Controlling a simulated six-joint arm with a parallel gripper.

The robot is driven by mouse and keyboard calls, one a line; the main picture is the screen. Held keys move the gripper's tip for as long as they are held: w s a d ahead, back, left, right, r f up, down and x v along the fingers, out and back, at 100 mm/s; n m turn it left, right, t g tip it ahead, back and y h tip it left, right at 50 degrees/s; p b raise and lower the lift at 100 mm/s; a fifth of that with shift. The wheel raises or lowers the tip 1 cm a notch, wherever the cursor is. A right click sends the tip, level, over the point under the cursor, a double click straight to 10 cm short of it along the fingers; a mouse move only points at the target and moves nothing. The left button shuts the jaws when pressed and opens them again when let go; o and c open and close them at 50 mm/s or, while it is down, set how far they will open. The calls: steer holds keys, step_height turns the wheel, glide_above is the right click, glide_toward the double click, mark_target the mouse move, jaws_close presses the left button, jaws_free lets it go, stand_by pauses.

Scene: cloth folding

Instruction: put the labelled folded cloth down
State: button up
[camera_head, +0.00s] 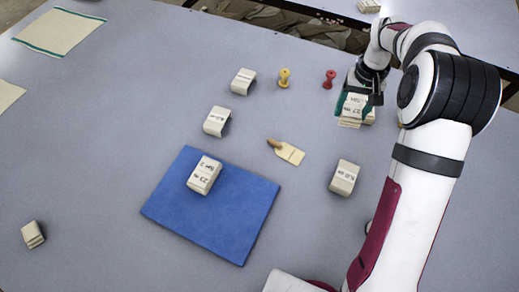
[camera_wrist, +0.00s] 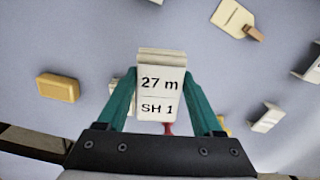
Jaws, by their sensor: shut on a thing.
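My gripper (camera_head: 357,98) is at the upper right of the table in the head view, its teal fingers shut on a folded cream cloth (camera_head: 355,109). In the wrist view the held cloth (camera_wrist: 160,95) sits between the two fingers, and its label reads "27 m" and "SH 1". More cream layers show just beyond and below it; I cannot tell whether they belong to it or to a cloth underneath. Whether it touches the table is unclear. Another labelled folded cloth (camera_head: 204,175) lies on the blue mat (camera_head: 225,222).
Folded cloths lie at the back (camera_head: 243,81), centre-left (camera_head: 216,121), right (camera_head: 344,178) and front left (camera_head: 33,234). A yellow peg (camera_head: 284,78), a red peg (camera_head: 329,79) and a wooden-handled scraper-like tool (camera_head: 289,153) stand or lie between.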

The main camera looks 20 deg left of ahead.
steer(key=s+a+r+n, duration=0.1)
steer(key=s+a+n, duration=0.2)
steer(key=s+a, duration=0.25)
steer(key=n, duration=1.2)
glide_above(220, 224)
step_height(220, 224, down, 7)
steer(key=shift+d+r, duration=0.1)
steer(key=shift+r, duration=0.1)
step_height(220, 224, down, 4)
steer(key=shift+f, duration=0.1)
steer(key=shift+f, duration=0.1)
steer(key=o, duration=1.4)
steer(key=shift+c, duration=0.2)
